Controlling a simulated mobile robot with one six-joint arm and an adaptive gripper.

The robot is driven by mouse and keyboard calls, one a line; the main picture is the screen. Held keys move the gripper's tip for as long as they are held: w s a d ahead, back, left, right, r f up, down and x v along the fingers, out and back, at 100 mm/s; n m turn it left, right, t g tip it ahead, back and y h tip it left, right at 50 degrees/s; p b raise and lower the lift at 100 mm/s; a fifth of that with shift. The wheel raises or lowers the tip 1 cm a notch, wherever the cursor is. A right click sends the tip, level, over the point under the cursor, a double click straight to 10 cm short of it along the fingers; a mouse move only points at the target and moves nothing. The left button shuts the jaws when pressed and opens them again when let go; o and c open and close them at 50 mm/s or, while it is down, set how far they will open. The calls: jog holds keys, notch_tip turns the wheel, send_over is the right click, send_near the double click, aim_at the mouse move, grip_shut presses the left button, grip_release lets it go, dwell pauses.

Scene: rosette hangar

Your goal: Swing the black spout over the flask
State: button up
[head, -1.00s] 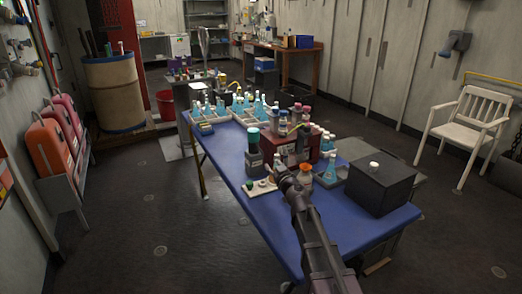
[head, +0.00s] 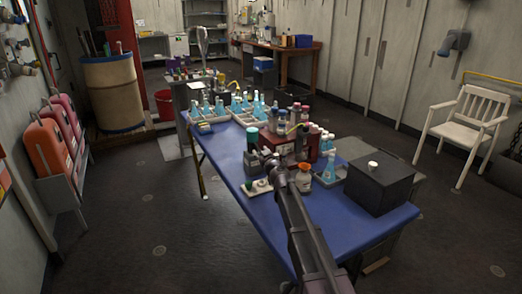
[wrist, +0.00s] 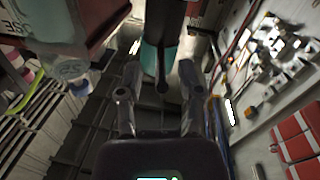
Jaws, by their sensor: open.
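A dispenser with a teal top (head: 252,134) and a dark body stands at the left edge of the blue table, just beyond my gripper (head: 273,166). In the wrist view, the black spout (wrist: 162,80) shows as a narrow dark piece against teal. It lies between the two spread fingers of my gripper (wrist: 158,95); contact cannot be told. A conical flask with blue liquid (head: 329,172) stands right of my arm. Several similar flasks (head: 220,107) stand in racks farther back. Which flask the task means is unclear.
A black box (head: 379,187) stands at the table's right end. A brown-white bottle (head: 304,180) is close right of my arm, and a red case (head: 297,147) with bottles is behind. A small white tray (head: 257,188) lies at the left edge. The blue table's front part (head: 340,232) is clear.

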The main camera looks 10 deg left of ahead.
jog(key=shift+x, duration=1.3)
jog(key=shift+c, duration=0.2)
grip_shut()
